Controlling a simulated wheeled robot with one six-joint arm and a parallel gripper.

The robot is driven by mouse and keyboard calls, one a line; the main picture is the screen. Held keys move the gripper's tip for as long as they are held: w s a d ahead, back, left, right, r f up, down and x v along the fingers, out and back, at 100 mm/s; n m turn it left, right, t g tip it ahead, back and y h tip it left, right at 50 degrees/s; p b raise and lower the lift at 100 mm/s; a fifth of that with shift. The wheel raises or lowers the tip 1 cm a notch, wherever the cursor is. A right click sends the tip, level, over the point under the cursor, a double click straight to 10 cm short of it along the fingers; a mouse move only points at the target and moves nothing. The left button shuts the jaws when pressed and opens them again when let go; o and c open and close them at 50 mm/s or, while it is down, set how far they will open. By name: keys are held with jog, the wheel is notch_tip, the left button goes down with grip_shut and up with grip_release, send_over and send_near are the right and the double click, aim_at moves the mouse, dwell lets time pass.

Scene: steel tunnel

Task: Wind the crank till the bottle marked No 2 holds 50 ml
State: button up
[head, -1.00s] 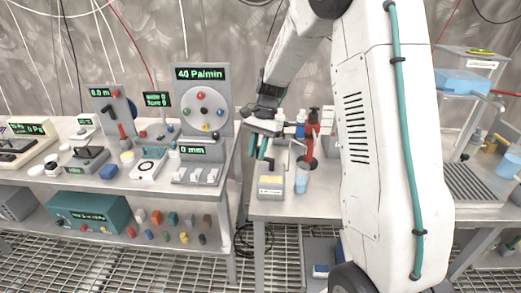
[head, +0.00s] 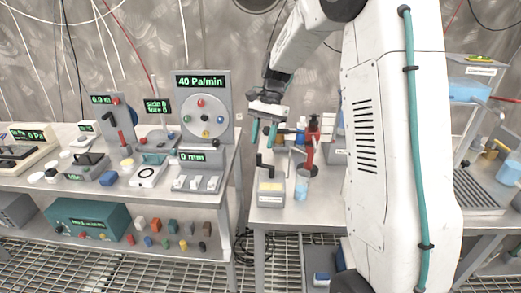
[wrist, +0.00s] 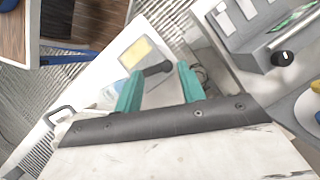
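My gripper (head: 263,134) hangs over the bench with its teal fingers apart and nothing between their tips in the head view. Just below it is a dark crank handle (head: 264,160), beside a grey box (head: 270,199) with a yellow label. In the wrist view, the dark crank knob (wrist: 158,68) shows between the open fingers of my gripper (wrist: 158,72), apparently beyond the tips. A small clear bottle (head: 301,188) with bluish contents stands right of the box; it also shows partly behind a finger in the wrist view (wrist: 107,94). No bottle number or level is readable.
A red stand (head: 310,150) rises behind the bottle, close to my gripper. The left bench (head: 215,205) carries a dial panel (head: 203,105) and several instruments. A gap separates the two benches. Blue containers stand at the far right.

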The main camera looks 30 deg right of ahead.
aim_at(258, 157)
jog(key=shift+d+r, duration=0.15)
jog(key=shift+r, duration=0.25)
jog(key=n+h, duration=0.1)
jog(key=a+n+h, duration=0.1)
jog(key=n, duration=0.1)
jog(key=shift+s+r+n+t, duration=0.1)
jog(key=shift+r+n+t, duration=0.05)
jog(key=shift+n+t, duration=0.2)
jog(key=n+h, duration=0.1)
jog(key=n+t+h, duration=0.1)
jog(key=n, duration=0.1)
jog(key=shift+a+r, duration=0.1)
jog(key=shift+a, duration=0.3)
jog(key=shift+f+n+t, duration=0.25)
jog(key=shift+f+n, duration=0.1)
notch_tip(258, 157, down, 7)
grip_shut()
jog(key=shift+s+a+n, duration=0.2)
jog(key=shift+n, duration=0.65)
jog(key=shift+s+a+n, duration=0.15)
jog(key=shift+a+n, duration=0.05)
jog(key=shift+n, duration=0.65)
